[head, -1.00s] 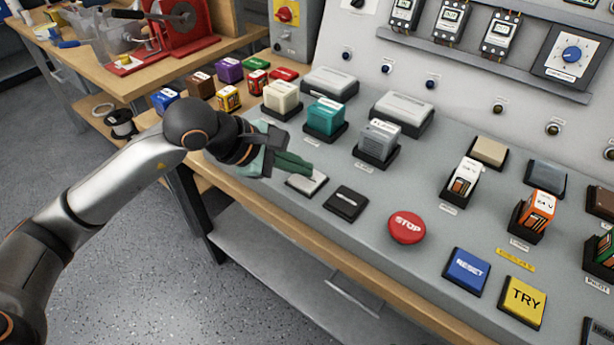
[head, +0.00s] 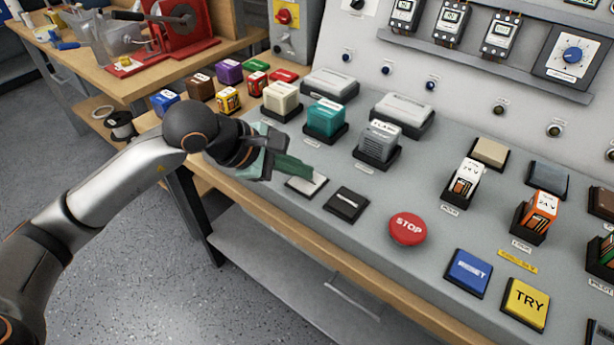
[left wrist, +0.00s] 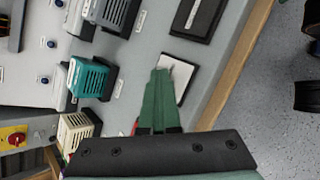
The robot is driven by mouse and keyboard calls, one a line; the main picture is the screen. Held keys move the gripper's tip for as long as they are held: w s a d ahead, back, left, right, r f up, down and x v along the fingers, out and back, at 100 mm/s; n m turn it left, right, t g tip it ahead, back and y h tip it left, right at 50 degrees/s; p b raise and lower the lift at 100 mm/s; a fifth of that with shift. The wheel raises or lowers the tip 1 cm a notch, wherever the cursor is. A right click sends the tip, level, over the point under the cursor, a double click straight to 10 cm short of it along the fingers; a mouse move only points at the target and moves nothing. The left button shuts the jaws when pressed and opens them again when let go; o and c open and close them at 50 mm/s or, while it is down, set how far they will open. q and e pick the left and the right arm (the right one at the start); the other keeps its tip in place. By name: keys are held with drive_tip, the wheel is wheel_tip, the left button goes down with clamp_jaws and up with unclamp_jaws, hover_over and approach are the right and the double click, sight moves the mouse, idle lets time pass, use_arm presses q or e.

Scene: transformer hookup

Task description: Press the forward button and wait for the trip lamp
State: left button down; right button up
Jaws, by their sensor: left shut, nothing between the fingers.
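A white button (head: 308,187) in a dark frame lies on the sloped grey desk, left of a black button (head: 346,204). Their lettering is too small to read, so I cannot tell which is the forward button. My left gripper (head: 313,172) is shut and empty, its green fingertips at the white button's far edge. In the left wrist view the fingertips (left wrist: 160,74) overlap the white button (left wrist: 182,74); I cannot tell whether they touch it. Small dark lamps (head: 430,85) sit on the upright panel; I cannot tell which is the trip lamp. My right gripper is out of view.
A red STOP button (head: 407,228), a blue RESET button (head: 468,272) and a yellow TRY button (head: 525,303) lie to the right. A teal block (head: 325,118) and a grey block (head: 379,145) stand in holders behind the fingers. Coloured blocks stand at the desk's left end.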

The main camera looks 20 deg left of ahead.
use_arm(q)
drive_tip(key=shift+r+p, duration=0.3)
drive_tip(key=shift+r, duration=0.45)
